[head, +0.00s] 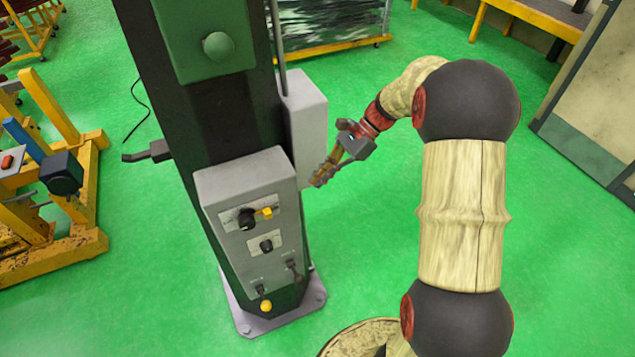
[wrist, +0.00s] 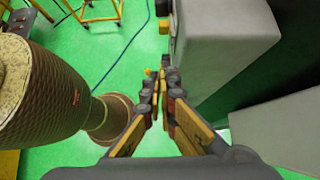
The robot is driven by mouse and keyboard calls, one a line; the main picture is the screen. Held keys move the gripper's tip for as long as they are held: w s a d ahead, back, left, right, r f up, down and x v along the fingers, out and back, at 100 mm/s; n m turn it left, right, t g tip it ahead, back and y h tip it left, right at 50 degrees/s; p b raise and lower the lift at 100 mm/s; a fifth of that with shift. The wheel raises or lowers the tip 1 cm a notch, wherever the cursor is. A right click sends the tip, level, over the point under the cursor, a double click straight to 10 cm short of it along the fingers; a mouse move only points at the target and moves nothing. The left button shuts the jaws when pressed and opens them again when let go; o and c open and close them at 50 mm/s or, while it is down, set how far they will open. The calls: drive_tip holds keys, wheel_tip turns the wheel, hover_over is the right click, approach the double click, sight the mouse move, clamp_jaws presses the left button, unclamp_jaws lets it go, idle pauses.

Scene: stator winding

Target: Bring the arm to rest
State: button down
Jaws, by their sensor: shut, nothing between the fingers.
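My gripper (head: 321,179) is at the end of my arm, just right of a dark machine column in the head view. Its fingers point down and to the left, close to the right side of the grey control box. In the wrist view my gripper (wrist: 162,76) has its fingertips together with nothing between them. My arm reaches in from the right and is bent at the elbow.
The dark column (head: 221,115) carries a grey control box (head: 250,225) with knobs and a yellow-tipped lever. A light grey box (head: 304,125) is on its right side. A yellow-framed stand (head: 55,245) is at left. Green floor (head: 365,235) is clear between column and arm.

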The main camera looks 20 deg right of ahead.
idle(0.4)
drive_tip(key=s+d+f+n+h+b, duration=0.1)
drive_tip(key=s+f+n+h+b, duration=0.35)
drive_tip(key=s+n, duration=0.5)
drive_tip(key=s+a+f+n+t+h+b, duration=0.2)
drive_tip(key=s+a+n+t+h+b, duration=0.2)
drive_tip(key=s+a+n+b, duration=0.4)
drive_tip(key=s+t+b, duration=0.1)
drive_tip(key=s+b, duration=0.3)
drive_tip(key=b, duration=0.5)
drive_tip(key=shift+s+a+f+t, duration=0.15)
drive_tip(key=shift+s+f+t, duration=0.2)
drive_tip(key=shift+t, duration=0.05)
drive_tip(key=shift+n+h, duration=0.25)
